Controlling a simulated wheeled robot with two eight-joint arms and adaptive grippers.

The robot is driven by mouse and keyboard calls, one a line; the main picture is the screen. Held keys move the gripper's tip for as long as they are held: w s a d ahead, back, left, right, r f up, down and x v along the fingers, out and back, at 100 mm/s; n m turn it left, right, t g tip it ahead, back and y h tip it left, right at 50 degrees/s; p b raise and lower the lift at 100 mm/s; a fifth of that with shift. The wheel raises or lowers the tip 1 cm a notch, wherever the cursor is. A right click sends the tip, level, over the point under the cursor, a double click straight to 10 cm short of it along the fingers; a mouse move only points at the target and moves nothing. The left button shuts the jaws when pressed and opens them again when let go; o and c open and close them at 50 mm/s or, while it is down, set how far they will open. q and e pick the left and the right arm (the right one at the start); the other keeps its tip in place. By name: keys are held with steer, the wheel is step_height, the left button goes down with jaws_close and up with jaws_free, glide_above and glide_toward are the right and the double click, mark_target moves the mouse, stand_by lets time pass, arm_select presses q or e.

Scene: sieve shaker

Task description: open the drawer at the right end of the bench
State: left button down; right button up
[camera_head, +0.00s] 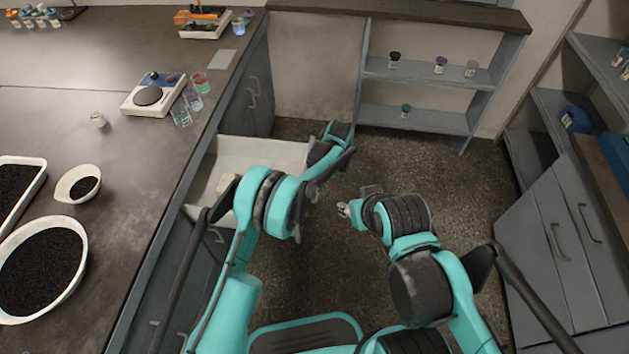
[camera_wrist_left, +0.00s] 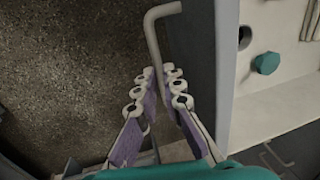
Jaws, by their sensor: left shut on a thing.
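The drawer (camera_head: 262,150) at the right end of the bench is pulled out, and its pale inside shows in the head view. In the left wrist view, the drawer's grey front (camera_wrist_left: 192,50) stands beside a bent grey bar handle (camera_wrist_left: 152,35). My left gripper (camera_wrist_left: 160,78) is shut on the handle near its lower part. In the head view, my left arm crosses over the drawer and hides its front and my left fingers. My right gripper (camera_head: 346,209) is apart from the drawer, above the floor. Its fingers are too small and covered to read.
The drawer holds small items, including a teal one (camera_wrist_left: 265,63). Cabinets (camera_head: 575,240) stand at the right and a shelf unit (camera_head: 420,90) at the back. The bench top (camera_head: 120,180) carries dishes, beakers and a hotplate. The floor (camera_head: 440,180) between is clear.

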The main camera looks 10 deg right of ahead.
arm_select(q)
steer(key=c, duration=1.6)
jaws_free()
steer(key=r, duration=0.4)
steer(key=d+r, duration=0.1)
steer(key=r, duration=0.3)
steer(key=d+r, duration=0.1)
steer(key=r, duration=0.2)
steer(key=shift+s+d+r, duration=0.15)
steer(key=shift+s+r, duration=0.25)
